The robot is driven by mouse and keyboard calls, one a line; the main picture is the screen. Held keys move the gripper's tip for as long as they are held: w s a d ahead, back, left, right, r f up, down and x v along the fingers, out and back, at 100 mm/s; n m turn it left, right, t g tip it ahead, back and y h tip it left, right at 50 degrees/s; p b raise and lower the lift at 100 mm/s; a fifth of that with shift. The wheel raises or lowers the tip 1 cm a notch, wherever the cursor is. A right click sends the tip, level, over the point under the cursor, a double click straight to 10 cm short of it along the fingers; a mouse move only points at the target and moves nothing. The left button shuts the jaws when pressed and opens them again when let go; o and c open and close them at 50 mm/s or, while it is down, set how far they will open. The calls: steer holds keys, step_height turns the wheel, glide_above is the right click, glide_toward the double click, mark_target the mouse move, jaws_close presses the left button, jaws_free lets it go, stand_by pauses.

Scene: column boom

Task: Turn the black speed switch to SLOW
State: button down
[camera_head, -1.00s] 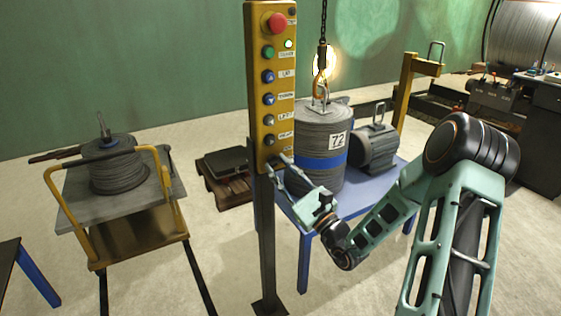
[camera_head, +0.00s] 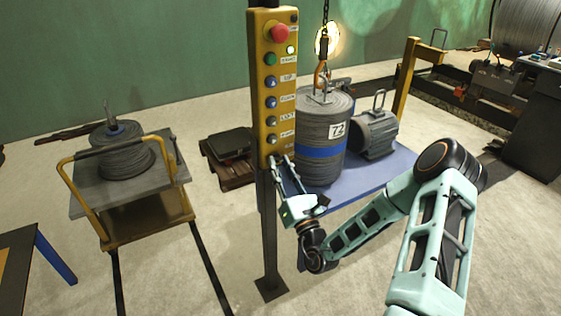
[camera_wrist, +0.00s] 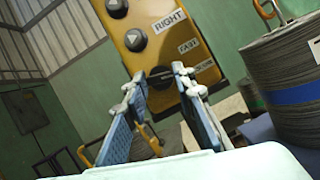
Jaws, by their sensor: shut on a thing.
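The yellow control box (camera_head: 259,95) stands upright on its post, with a column of buttons and a red mushroom button on top. Its lower end also shows in the wrist view (camera_wrist: 160,47), with RIGHT and FAST labels and a lower label, partly covered, that I cannot fully read. My gripper (camera_head: 278,160) reaches up to the bottom of the box face. In the wrist view its fingertips (camera_wrist: 160,75) are on both sides of a small dark piece level with these labels, the black speed switch (camera_wrist: 159,74), and hold it. The fingers mostly hide the switch, so its setting cannot be read.
A wire coil marked 72 (camera_head: 321,110) hangs from a hook over the blue table (camera_head: 385,169), close to the right of the box. A grey motor (camera_head: 373,135) stands on that table. A yellow-handled cart (camera_head: 145,222) with another coil stands left.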

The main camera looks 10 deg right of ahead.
stand_by(0.4)
steer(key=c, duration=1.6)
jaws_free()
steer(key=v, duration=1.2)
